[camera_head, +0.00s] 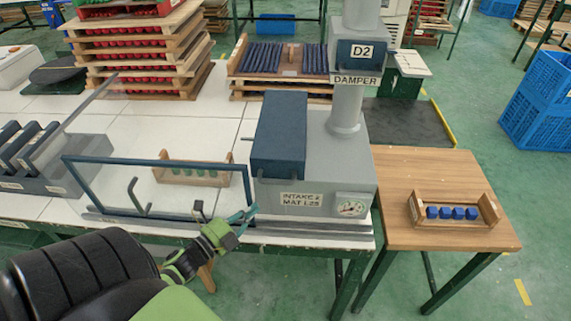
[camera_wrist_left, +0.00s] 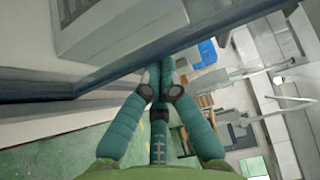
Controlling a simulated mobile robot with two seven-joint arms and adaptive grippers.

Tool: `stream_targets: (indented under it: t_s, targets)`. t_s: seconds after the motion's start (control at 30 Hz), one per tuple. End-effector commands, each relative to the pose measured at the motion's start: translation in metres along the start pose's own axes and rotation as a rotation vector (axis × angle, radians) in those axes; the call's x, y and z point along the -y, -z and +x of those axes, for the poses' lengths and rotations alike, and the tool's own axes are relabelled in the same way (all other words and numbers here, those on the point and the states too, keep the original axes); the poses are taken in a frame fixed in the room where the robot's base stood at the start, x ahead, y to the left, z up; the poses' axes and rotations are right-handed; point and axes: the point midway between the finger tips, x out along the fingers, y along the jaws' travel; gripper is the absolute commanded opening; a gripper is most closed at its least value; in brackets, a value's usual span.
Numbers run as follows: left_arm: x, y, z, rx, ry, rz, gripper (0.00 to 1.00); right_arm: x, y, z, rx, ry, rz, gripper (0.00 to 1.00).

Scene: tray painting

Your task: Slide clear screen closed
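The clear screen (camera_head: 155,160) is a see-through pane in a dark blue frame, upright on a rail (camera_head: 150,218) along the front table edge. An L-shaped bar (camera_head: 135,196) shows at its lower middle. My left gripper (camera_head: 248,214) is at the frame's lower right corner, beside the grey intake box (camera_head: 318,160). In the left wrist view its teal fingers (camera_wrist_left: 160,72) converge, tips together against or very close to a dark blue bar (camera_wrist_left: 215,28). Whether they grip the bar is unclear. My right gripper is out of view.
Behind the screen sits a wooden tray (camera_head: 165,176) with green pieces. A side table (camera_head: 440,165) at right holds a tray (camera_head: 418,212) with blue blocks. A grey rack (camera_head: 60,183) stands at left. Stacked wooden trays (camera_head: 150,70) stand behind.

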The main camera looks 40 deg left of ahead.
Motion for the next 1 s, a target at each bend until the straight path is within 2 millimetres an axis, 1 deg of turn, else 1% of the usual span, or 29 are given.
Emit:
stream_targets:
  t_s: [0.03, 0.1, 0.2, 0.33, 0.6, 1.0]
  targets:
    - [-0.002, -0.013, -0.008, 0.005, -0.003, 0.006, 0.0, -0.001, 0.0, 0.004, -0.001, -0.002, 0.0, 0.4]
    - [-0.002, -0.024, -0.018, 0.005, -0.002, 0.004, 0.0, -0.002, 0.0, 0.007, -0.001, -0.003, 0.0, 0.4]
    - [-0.001, -0.038, -0.028, 0.005, -0.001, 0.004, 0.0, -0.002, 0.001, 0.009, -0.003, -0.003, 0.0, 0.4]
    - [-0.001, -0.049, -0.037, 0.005, 0.0, 0.002, 0.0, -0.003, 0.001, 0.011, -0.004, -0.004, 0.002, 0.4]
    - [0.0, -0.056, -0.043, 0.007, -0.001, 0.001, 0.0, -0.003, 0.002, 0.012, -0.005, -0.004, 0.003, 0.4]
    - [0.0, -0.057, -0.042, 0.011, -0.003, 0.001, 0.0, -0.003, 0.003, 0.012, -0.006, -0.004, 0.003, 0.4]
